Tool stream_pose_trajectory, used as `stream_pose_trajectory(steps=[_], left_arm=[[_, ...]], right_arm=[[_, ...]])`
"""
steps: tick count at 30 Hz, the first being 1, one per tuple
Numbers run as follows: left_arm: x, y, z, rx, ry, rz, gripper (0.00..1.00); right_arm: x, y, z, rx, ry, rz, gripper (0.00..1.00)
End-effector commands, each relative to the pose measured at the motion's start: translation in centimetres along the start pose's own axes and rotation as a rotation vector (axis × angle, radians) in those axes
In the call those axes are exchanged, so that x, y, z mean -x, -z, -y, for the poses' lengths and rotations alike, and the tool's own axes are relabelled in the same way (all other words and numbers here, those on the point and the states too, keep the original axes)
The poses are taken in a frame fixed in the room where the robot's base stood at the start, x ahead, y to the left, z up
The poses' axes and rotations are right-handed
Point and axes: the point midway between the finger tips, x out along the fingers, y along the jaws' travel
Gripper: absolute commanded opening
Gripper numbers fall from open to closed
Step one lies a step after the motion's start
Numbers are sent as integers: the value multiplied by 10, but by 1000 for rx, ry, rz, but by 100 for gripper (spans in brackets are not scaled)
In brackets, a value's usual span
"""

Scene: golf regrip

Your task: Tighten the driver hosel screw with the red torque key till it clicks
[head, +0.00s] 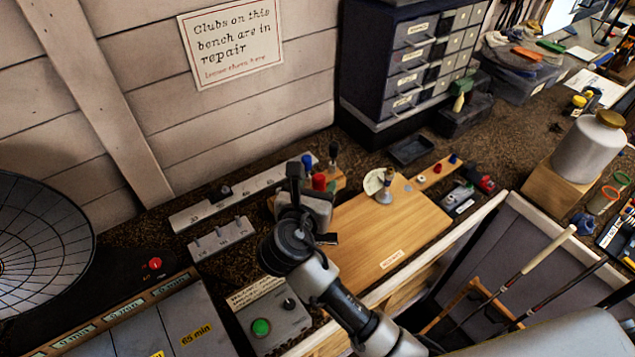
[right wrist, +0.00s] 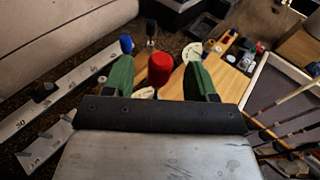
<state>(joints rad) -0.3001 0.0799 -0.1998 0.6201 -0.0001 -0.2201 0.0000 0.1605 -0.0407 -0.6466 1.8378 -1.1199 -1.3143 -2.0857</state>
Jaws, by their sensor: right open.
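The red torque key (head: 319,181) stands upright with its red handle up, beside a blue-handled tool (head: 307,160) and a black-handled one (head: 332,150). My right gripper (head: 312,206) is just in front of it. In the right wrist view my right gripper (right wrist: 158,62) is open, and the red handle (right wrist: 160,70) shows between its two green fingers, with gaps on both sides. A pale rounded piece with a metal post (head: 384,190) stands on the wooden board (head: 385,235); I cannot tell whether it is the driver head. My left gripper is not in view.
A box with a green button (head: 261,327) is in front. A drawer cabinet (head: 410,60) stands behind. A white jar (head: 590,148) and club shafts (head: 525,255) are right. The board's front is clear.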

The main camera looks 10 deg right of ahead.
Motion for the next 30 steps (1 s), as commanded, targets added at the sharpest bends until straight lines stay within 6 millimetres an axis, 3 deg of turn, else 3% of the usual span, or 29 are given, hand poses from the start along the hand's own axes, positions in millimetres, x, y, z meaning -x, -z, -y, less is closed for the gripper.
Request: stream_pose_trajectory(steps=[6, 12, 18, 30], left_arm=[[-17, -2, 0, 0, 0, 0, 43], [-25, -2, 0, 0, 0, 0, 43], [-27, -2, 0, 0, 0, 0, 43], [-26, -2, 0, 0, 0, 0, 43]], right_arm=[[46, 4, 0, -4, -3, -4, 57], [78, 2, 0, -3, -2, -1, 57], [90, 1, 0, -1, 0, 0, 57], [90, 0, 0, 0, 0, 0, 57]])
